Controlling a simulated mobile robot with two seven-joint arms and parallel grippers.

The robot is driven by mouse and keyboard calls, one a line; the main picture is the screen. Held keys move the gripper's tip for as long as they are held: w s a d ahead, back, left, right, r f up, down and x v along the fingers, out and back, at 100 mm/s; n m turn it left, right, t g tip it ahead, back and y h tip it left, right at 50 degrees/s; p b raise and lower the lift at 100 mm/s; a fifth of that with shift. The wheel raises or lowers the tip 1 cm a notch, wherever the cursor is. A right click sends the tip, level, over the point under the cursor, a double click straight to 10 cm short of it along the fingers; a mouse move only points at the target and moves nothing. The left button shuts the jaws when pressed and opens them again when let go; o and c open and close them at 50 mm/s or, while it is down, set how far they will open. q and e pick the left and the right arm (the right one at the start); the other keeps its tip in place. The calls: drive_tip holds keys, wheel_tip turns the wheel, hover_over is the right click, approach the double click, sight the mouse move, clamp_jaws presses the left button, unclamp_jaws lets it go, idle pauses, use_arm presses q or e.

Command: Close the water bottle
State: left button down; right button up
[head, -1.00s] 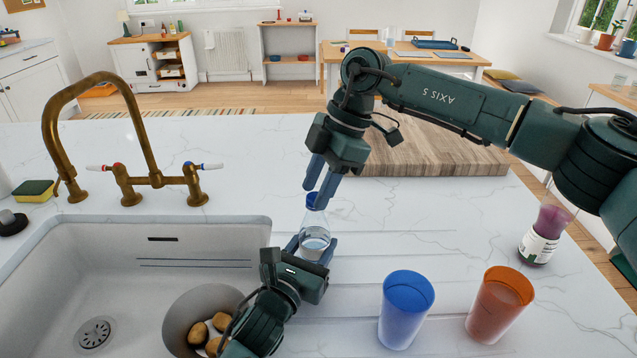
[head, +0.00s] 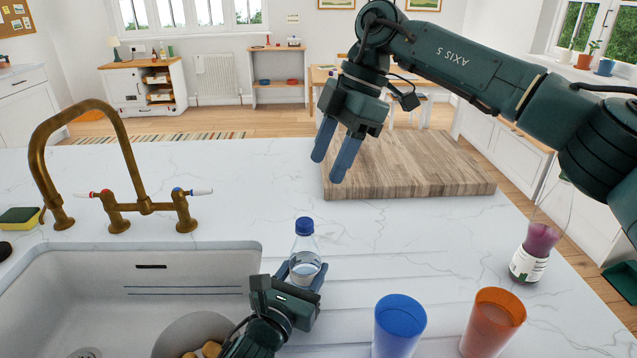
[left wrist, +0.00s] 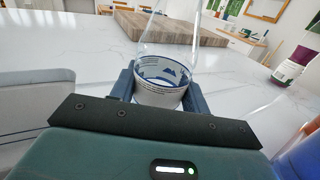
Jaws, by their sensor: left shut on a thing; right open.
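The clear water bottle (head: 305,262) stands upright on the white counter beside the sink. Its blue cap (head: 304,226) sits on top of the neck; whether it is fully tightened cannot be told. My left gripper (head: 304,277) is shut around the lower part of the bottle. In the left wrist view the bottle's printed lower part (left wrist: 162,84) is between the fingers, and its top is out of frame. My right gripper (head: 336,160) is open and empty, above and behind the bottle, clear of the cap.
A blue cup (head: 399,325) and an orange cup (head: 491,322) stand at the front right. A purple-and-white labelled bottle (head: 529,262) stands further right. A wooden board (head: 410,165) lies behind. The sink (head: 130,275) with a brass tap (head: 118,140) is at left.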

use_arm(q)
drive_tip(key=shift+f, duration=0.1)
drive_tip(key=c, duration=0.6)
unclamp_jaws()
use_arm(e)
drive_tip(key=shift+v, duration=0.9)
use_arm(q)
drive_tip(key=shift+s, duration=0.1)
drive_tip(key=b+v, duration=0.1)
drive_tip(key=v, duration=1.1)
drive_tip(key=shift+s+a+b, duration=0.3)
drive_tip(key=shift+s, duration=0.15)
use_arm(e)
drive_tip(key=shift+f, duration=0.8)
